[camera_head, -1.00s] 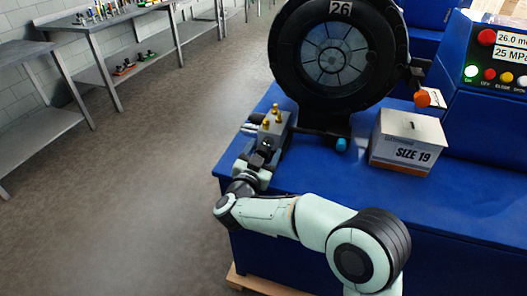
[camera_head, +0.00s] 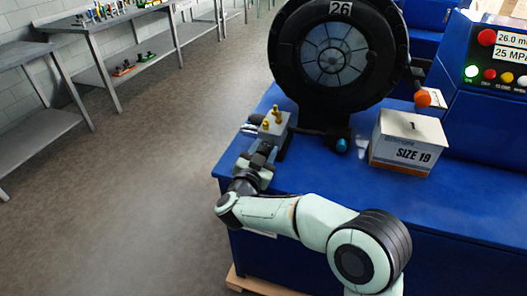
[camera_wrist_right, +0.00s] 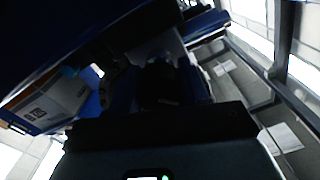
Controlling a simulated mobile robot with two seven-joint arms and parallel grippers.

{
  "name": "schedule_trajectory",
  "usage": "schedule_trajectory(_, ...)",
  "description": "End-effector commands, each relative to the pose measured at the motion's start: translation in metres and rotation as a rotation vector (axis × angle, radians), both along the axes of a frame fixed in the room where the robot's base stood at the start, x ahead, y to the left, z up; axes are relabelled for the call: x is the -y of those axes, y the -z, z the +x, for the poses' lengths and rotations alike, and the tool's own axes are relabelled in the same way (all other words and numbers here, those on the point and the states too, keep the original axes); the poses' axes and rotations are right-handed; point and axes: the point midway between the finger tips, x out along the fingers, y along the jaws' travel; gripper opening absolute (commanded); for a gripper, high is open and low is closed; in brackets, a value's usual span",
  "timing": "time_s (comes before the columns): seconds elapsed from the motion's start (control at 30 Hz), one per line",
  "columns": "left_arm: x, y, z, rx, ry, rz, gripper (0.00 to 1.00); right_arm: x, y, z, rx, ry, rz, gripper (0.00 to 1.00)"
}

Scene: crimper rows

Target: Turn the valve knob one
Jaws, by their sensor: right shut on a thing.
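A grey valve block (camera_head: 274,124) with brass fittings on top stands at the left end of the blue bench. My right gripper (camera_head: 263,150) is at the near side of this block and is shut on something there. The valve knob itself is hidden by the fingers, so I cannot see how far it is turned. In the right wrist view the fingers (camera_wrist_right: 165,85) are dark, and the thing between them does not show clearly. My left gripper is not in view.
The black crimper head (camera_head: 338,115) marked 26 stands behind and right of the block. A blue knob (camera_head: 342,145) and a SIZE 19 box (camera_head: 407,142) are to the right. An orange knob (camera_head: 423,98) is above the box. Open floor lies left.

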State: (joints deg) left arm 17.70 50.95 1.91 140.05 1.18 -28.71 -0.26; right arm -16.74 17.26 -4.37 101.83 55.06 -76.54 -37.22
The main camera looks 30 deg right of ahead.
Motion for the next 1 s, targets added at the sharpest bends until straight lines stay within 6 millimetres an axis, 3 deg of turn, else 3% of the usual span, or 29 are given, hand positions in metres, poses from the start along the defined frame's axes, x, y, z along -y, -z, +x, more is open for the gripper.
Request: schedule_trajectory(1.0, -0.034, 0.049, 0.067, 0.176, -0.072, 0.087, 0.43, 0.001, 0.002, -0.001, 0.579, 0.001, 0.494, 0.15)
